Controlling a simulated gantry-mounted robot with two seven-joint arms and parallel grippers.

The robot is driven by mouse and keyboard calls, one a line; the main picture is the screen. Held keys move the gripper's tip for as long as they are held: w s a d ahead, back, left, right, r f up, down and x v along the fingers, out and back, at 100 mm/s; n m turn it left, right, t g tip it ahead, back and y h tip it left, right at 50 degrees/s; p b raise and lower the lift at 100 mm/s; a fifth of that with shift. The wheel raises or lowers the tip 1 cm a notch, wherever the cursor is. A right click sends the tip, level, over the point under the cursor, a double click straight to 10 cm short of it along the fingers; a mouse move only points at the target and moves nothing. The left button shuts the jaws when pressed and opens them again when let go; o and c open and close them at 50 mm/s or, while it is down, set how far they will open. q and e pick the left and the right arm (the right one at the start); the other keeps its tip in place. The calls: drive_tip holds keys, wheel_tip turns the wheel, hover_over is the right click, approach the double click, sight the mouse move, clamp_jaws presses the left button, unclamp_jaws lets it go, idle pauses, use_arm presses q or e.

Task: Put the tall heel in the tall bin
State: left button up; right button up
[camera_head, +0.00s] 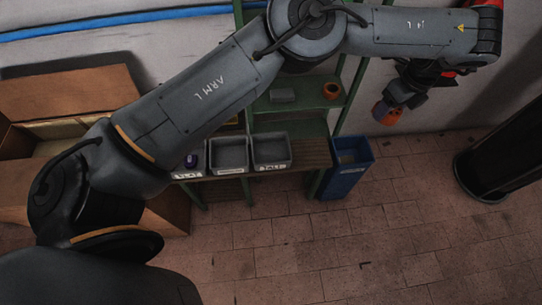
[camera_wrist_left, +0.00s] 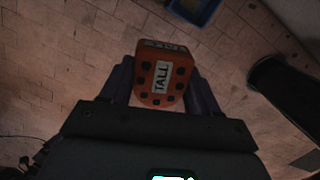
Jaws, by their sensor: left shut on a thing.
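The tall heel (camera_head: 386,113) is orange with dark dots and a white label reading TALL, clear in the left wrist view (camera_wrist_left: 160,77). My left gripper (camera_head: 391,104) is shut on it, a finger on each side, and holds it in the air at the right of the shelf. The tall bin (camera_head: 271,167) is the rightmost of three grey bins on the bench, labelled TALL. It looks empty from here. The heel is to the right of this bin, apart from it. My right gripper is not in view.
Left of the tall bin are an empty-looking grey bin (camera_head: 230,168) and one holding a purple piece (camera_head: 191,160). A blue bin (camera_head: 344,184) stands right of the bench. A green shelf rises behind, with an orange item (camera_head: 331,90). A dark cylinder (camera_head: 497,160) stands right.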

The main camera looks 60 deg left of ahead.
use_arm(q)
drive_tip(key=w+a+f+m, duration=0.1)
drive_tip(key=a+f+m, duration=0.1)
drive_tip(key=a+f, duration=0.2)
drive_tip(key=n+b, duration=0.3)
drive_tip(key=b, duration=0.5)
hover_over(270, 154)
drive_tip(key=f, duration=3.5)
drive_tip(key=shift+d+f, duration=0.3)
drive_tip(key=shift+d, duration=0.05)
wheel_tip(270, 154, down, 6)
drive_tip(key=b, duration=0.2)
drive_tip(key=shift+r+b, duration=0.15)
drive_tip(key=shift+b, duration=0.25)
